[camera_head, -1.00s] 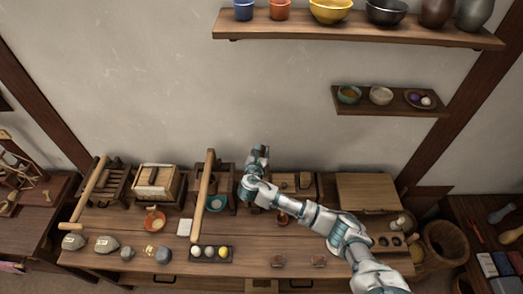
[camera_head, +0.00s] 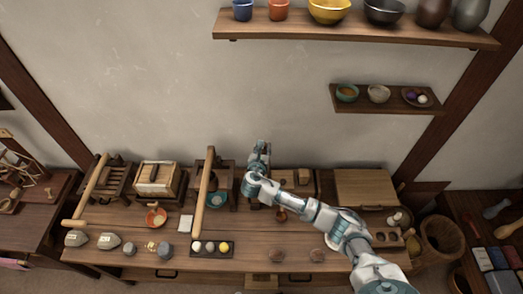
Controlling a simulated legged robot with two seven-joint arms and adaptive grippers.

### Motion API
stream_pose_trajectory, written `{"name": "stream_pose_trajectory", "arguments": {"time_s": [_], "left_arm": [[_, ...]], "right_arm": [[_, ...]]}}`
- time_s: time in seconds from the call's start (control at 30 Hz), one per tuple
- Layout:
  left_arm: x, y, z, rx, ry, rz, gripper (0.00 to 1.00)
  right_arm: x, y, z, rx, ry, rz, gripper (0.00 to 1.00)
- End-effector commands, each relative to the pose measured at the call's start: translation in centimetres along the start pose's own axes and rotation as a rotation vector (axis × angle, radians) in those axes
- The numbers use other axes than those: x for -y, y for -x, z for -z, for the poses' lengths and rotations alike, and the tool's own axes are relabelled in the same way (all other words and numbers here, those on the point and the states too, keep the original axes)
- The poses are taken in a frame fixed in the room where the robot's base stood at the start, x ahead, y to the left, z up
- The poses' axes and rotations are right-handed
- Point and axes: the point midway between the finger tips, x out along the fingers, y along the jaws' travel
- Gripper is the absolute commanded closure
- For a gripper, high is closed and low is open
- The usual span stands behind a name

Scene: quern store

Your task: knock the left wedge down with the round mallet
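My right arm reaches in from the lower right over the bench (camera_head: 150,262). Its gripper (camera_head: 260,149) is at the bench's back, beside a dark wooden frame (camera_head: 228,172) and left of a wooden box-like piece (camera_head: 300,180). The fingers are small and dark, and I cannot tell whether they are open or hold anything. The arm hides part of the pieces behind it. I cannot make out the left wedge or the round mallet with certainty at this size. My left gripper is not in view.
A pale board (camera_head: 365,188) lies right. Shelves (camera_head: 370,34) hang above.

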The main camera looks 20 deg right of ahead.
Motion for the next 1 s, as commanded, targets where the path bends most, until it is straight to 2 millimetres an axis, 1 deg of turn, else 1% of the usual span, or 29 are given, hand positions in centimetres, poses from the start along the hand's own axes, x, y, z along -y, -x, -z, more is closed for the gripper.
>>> {"name": "stream_pose_trajectory", "arguments": {"time_s": [0.27, 0.37, 0.6, 0.7, 1.0], "left_arm": [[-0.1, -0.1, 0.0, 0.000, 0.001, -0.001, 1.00], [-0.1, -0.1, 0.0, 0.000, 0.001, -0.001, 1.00], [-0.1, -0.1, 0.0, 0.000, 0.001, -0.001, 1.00], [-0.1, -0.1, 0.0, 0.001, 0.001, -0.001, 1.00], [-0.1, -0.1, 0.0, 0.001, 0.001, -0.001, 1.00]], "right_arm": [[-0.1, 0.1, -0.3, 0.003, -0.002, -0.001, 1.00], [-0.1, 0.2, -0.9, 0.005, -0.003, -0.002, 1.00], [-0.1, 0.9, -3.3, 0.004, -0.003, -0.002, 1.00], [0.0, 1.1, -3.9, 0.004, -0.002, -0.001, 1.00], [0.0, 1.1, -4.0, 0.003, -0.001, -0.001, 1.00]]}}
